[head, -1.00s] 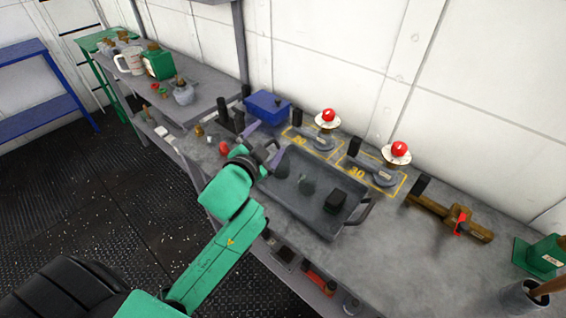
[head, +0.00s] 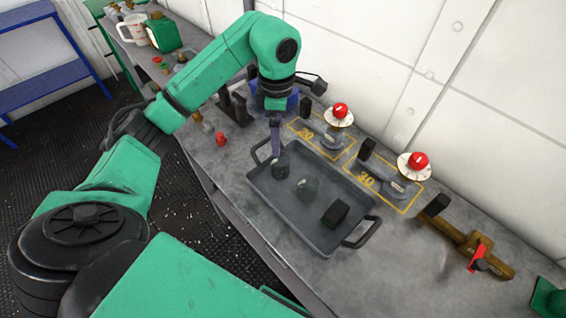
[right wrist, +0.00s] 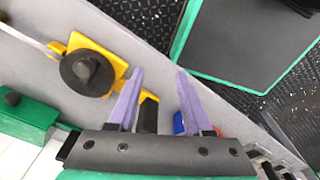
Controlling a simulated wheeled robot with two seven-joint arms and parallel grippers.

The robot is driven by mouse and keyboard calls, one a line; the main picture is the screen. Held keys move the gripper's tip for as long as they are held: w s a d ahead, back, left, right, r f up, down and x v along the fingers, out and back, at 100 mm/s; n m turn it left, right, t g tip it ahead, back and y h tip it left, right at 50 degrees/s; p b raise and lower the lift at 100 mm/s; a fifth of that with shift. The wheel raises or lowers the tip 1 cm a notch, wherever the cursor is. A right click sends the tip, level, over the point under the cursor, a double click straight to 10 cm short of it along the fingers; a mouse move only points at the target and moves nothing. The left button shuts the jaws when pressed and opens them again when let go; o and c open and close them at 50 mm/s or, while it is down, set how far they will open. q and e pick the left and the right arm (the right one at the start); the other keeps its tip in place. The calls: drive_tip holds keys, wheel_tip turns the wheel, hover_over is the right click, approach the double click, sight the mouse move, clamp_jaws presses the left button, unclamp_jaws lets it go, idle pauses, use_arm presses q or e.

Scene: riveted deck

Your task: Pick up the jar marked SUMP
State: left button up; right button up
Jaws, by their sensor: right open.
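The grey tray (head: 290,226) stands on the bench in the head view and holds two small grey jars and a black block (head: 335,213). One jar (head: 281,168) is at the tray's far left end; the other jar (head: 307,188) is near the middle. I can read no SUMP mark on either. My left gripper (head: 276,150) points down with its purple fingers at the far-left jar; whether they touch it or are open is unclear. My right gripper (right wrist: 158,72) is open and empty in the right wrist view.
Two grey fixtures with red knobs (head: 340,110) (head: 413,162) stand behind the tray in yellow outlines marked 20 and 30. A brown valve piece (head: 470,245) lies to the right. In the right wrist view a yellow fitting (right wrist: 98,62) is left of the fingers.

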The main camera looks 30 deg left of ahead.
use_arm(q)
approach(279, 165)
drive_tip(key=s+d+r, duration=0.1)
drive_tip(key=s, duration=0.1)
wheel_tip(279, 165, down, 7)
drive_tip(key=p, duration=0.3)
drive_tip(key=shift+s+f, duration=0.1)
drive_tip(key=shift+f, duration=0.3)
drive_tip(key=c, duration=1.5)
use_arm(e)
drive_tip(key=r, duration=0.2)
drive_tip(key=shift+s+d+r, duration=0.25)
drive_tip(key=shift+d+r, duration=0.05)
